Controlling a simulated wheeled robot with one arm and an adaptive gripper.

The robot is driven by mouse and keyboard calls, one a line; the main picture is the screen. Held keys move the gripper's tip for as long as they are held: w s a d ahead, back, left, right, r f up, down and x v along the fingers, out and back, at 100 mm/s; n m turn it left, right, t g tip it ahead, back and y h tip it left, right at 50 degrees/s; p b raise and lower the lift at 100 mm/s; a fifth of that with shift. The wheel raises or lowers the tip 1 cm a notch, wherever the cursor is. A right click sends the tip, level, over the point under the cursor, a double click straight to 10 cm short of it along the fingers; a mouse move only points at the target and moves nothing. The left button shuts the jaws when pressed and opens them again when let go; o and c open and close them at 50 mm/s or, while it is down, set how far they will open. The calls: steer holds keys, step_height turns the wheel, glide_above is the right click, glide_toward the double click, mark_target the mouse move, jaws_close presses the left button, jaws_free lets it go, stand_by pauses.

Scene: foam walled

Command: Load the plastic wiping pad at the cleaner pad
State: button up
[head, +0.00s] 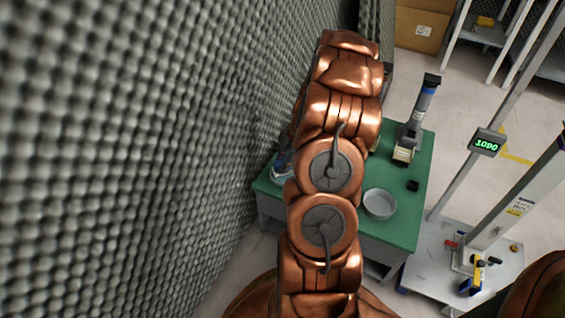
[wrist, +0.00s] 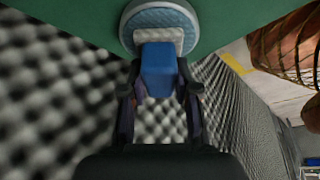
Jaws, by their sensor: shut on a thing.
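In the wrist view my gripper (wrist: 160,88) is shut on a blue block (wrist: 158,66) with a pale grey pad (wrist: 160,37) at its far end; I take the two as the wiping pad. Beyond it is a round, pale-rimmed cleaner pad (wrist: 158,15) with a blue textured face, on the green table. The grey pad overlaps the round face in the picture; I cannot tell whether they touch. In the head view a blue and white thing (head: 281,174) shows at the table's left edge, partly behind my arm. My gripper is hidden there.
The green table (head: 405,215) also bears a pale round bowl (head: 379,204), a small black item (head: 412,185) and an upright device (head: 416,120). A grey foam wall (head: 130,150) stands close on the left. A scale with a lit display (head: 487,143) stands on the right.

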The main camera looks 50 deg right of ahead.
mark_target(282, 161)
steer(key=shift+f+b, duration=0.5)
steer(key=shift+f, duration=0.05)
stand_by(2.2)
steer(key=shift+r, duration=0.15)
steer(key=shift+r+p, duration=0.35)
steer(key=shift+r, duration=3.1)
